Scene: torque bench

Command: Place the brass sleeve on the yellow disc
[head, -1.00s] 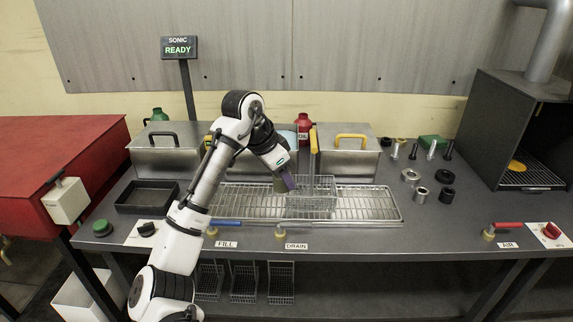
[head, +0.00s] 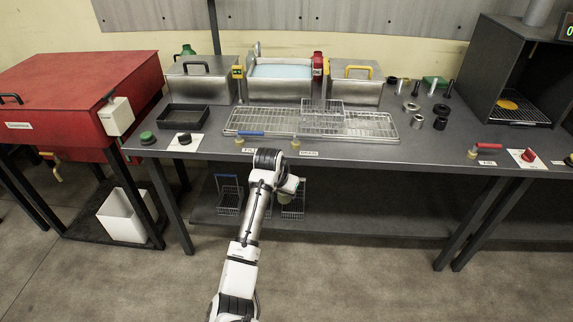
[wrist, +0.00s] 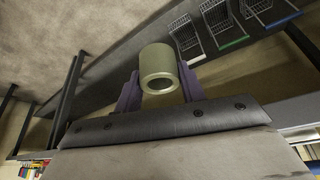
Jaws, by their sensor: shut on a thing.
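The brass sleeve (wrist: 158,66), a dull yellow-green hollow cylinder, is clamped between the purple fingers of my gripper (wrist: 160,90) in the wrist view. Its open end faces the camera. In the head view my arm is low in front of the bench, and the fingers and sleeve are too small and partly hidden to make out clearly. The yellow disc (head: 508,104) lies on a wire grate inside the dark open-fronted booth (head: 517,62) at the right of the bench. Nothing stands on the disc.
The bench (head: 400,153) has a draining rack (head: 255,121) with a wire basket (head: 322,112). Several metal and black rings and posts stand left of the booth. A red-handled air valve (head: 480,148) and red knob (head: 529,155) sit at the front edge. Wire baskets are on the lower shelf.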

